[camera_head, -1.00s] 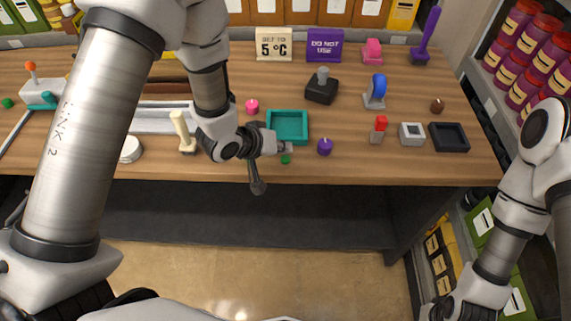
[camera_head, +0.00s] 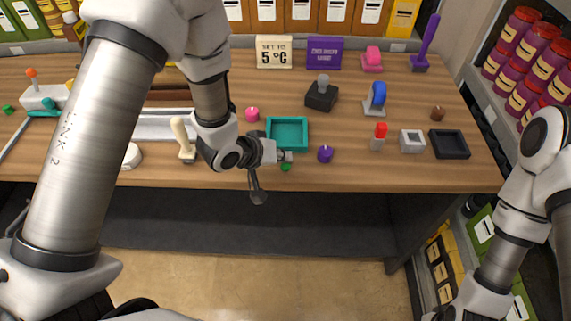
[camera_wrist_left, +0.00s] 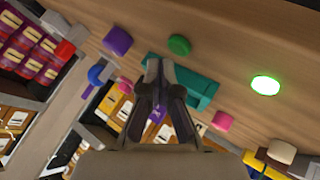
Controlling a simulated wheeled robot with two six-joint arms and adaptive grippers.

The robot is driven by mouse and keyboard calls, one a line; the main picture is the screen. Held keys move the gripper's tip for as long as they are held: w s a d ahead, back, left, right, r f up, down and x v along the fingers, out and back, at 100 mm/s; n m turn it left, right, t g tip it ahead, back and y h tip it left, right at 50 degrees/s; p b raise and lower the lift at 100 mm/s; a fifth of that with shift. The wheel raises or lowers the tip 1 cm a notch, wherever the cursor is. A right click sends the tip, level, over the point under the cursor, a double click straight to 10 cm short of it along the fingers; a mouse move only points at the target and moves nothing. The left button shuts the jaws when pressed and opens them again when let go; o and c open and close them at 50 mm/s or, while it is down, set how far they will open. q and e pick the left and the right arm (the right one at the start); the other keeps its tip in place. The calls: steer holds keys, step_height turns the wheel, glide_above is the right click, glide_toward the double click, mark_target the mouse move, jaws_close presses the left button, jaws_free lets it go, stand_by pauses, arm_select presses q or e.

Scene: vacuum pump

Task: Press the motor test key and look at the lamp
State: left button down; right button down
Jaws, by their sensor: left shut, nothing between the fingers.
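A round green key (camera_head: 286,168) lies near the table's front edge, just in front of the teal tray (camera_head: 288,147). In the left wrist view the green key (camera_wrist_left: 179,44) is dark and unlit, close beyond my fingertips. A flat disc there glows bright green, the lit lamp (camera_wrist_left: 265,85); in the head view I cannot make it out, and my left wrist covers that area. My right gripper is out of frame.
A purple knob (camera_head: 325,154) stands right of the key and a pink knob (camera_head: 252,114) behind the gripper. A cream lever (camera_head: 182,138) and a white disc (camera_head: 131,156) are to the left. A red-topped switch (camera_head: 379,136) and a black tray (camera_head: 448,144) are to the right.

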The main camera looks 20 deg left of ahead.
mark_target(283, 167)
arm_select(q)
steer(key=shift+f, duration=0.1)
stand_by(0.4)
steer(key=shift+f, duration=0.35)
steer(key=shift+f+b, duration=0.35)
steer(key=shift+f, duration=0.05)
stand_by(0.4)
steer(key=shift+r+p, duration=0.85)
step_height(283, 167, up, 5)
steer(key=p, duration=0.5)
steer(key=shift+r, duration=0.1)
